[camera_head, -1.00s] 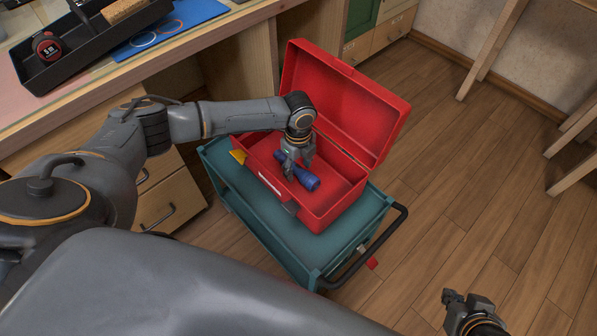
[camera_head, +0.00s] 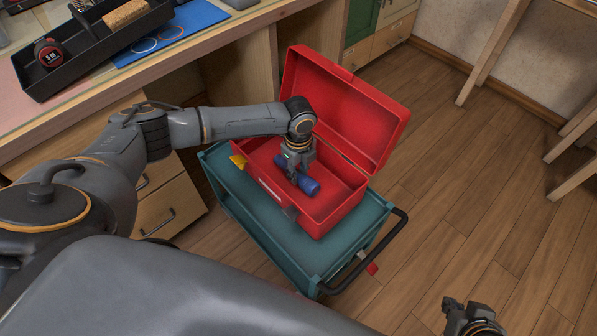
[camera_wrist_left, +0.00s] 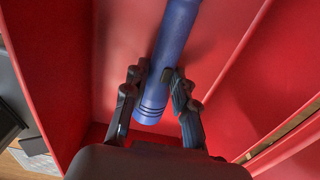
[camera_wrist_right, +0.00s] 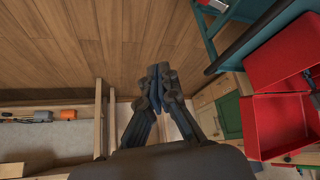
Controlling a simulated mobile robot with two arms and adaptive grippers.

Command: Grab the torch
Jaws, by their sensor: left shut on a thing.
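The torch (camera_head: 311,186) is a blue cylinder lying inside the open red toolbox (camera_head: 335,205). My left gripper (camera_head: 297,176) reaches down into the toolbox and is shut on the torch. In the left wrist view the torch (camera_wrist_left: 172,50) runs between the two fingers of my left gripper (camera_wrist_left: 158,85), which sit on either side of its body near one end. My right gripper (camera_head: 470,305) is at the lower right, away from the toolbox. In the right wrist view its fingertips (camera_wrist_right: 155,88) are together and nothing shows between them.
The toolbox stands on a teal cart (camera_head: 265,230) with a black handle (camera_head: 375,255); its raised red lid (camera_head: 345,105) is behind the left gripper. A workbench (camera_head: 150,80) with a black tray (camera_head: 85,50) is at the left.

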